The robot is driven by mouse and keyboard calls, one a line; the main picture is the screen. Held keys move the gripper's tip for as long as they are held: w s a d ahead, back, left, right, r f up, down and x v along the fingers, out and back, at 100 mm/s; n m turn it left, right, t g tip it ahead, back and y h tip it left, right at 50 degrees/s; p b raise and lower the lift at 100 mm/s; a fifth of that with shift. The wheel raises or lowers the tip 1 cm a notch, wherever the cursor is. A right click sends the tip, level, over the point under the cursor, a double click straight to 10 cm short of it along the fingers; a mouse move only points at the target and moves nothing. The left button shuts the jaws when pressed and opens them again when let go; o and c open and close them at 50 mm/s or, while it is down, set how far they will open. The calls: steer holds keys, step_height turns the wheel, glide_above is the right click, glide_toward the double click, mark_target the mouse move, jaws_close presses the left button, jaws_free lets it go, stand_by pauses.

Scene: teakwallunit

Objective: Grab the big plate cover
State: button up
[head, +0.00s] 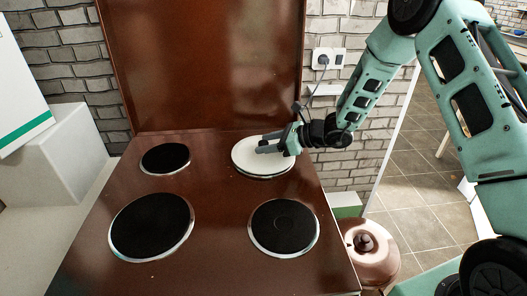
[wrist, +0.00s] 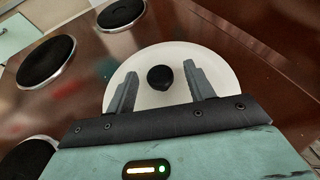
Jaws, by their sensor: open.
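The big plate cover (head: 246,160) is a round white disc lying flat on the back right of the brown stove top. It also shows in the wrist view (wrist: 224,78), with a round black knob (wrist: 160,77) near its middle. My gripper (head: 262,143) reaches in from the right, over the cover. In the wrist view my gripper (wrist: 160,70) is open, with one finger on each side of the knob and gaps between. The knob is hidden by my fingers in the head view. Whatever lies under the cover is hidden.
Three bare black hotplates show: back left (head: 165,158), front left (head: 151,226) and front right (head: 284,227). A tall brown panel (head: 200,65) rises behind the stove. A wall socket (head: 329,58) is near my arm. A pinkish lidded container (head: 372,262) stands at the right.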

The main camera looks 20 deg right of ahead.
steer(key=c, duration=1.1)
